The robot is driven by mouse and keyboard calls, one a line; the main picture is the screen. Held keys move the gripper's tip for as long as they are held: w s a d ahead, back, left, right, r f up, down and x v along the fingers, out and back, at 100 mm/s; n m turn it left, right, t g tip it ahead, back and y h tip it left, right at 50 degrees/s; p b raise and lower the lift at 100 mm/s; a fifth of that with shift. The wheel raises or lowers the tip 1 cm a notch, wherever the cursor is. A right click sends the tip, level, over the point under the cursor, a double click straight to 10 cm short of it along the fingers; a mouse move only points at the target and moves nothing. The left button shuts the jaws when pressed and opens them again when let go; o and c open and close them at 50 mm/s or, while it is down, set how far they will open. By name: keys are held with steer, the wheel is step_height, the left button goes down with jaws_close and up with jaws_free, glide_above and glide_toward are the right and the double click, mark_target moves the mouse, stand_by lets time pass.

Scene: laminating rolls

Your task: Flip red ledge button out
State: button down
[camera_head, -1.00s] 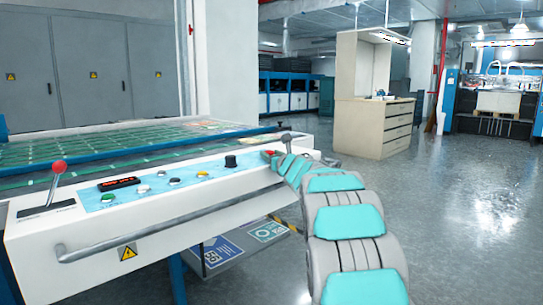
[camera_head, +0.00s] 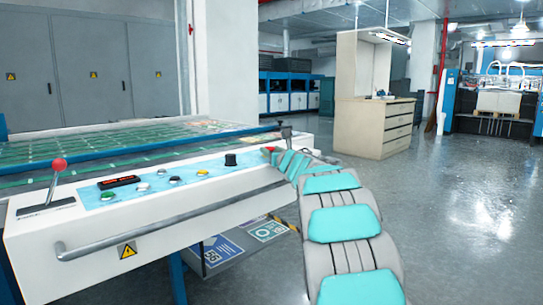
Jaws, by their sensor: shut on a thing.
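The red ledge button (camera_head: 269,150) shows as a small red spot near the right end of the white control console (camera_head: 160,215). My gray and teal arm reaches up from the lower right to this spot. My gripper (camera_head: 276,153) is at the button, shut on it. The arm's end links hide most of the fingers and part of the button, so the exact grip and the button's tilt cannot be made out.
The console also bears a red-knobbed lever (camera_head: 59,166), a dark display (camera_head: 119,182), several small buttons and a black knob (camera_head: 230,159). A gray handrail (camera_head: 165,225) runs along its front. A wooden cabinet (camera_head: 372,125) stands behind; the floor at right is clear.

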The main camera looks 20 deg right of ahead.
steer(key=shift+r, duration=0.3)
steer(key=shift+c, duration=1.6)
jaws_free()
steer(key=shift+f, duration=0.1)
steer(key=shift+s+b, duration=0.15)
steer(key=shift+b, duration=0.15)
steer(key=shift+s+f, duration=0.1)
steer(key=shift+s, duration=0.4)
steer(key=s+b, duration=0.2)
steer(key=s, duration=0.4)
steer(key=shift+s+a, duration=0.15)
steer(key=shift+s, duration=0.1)
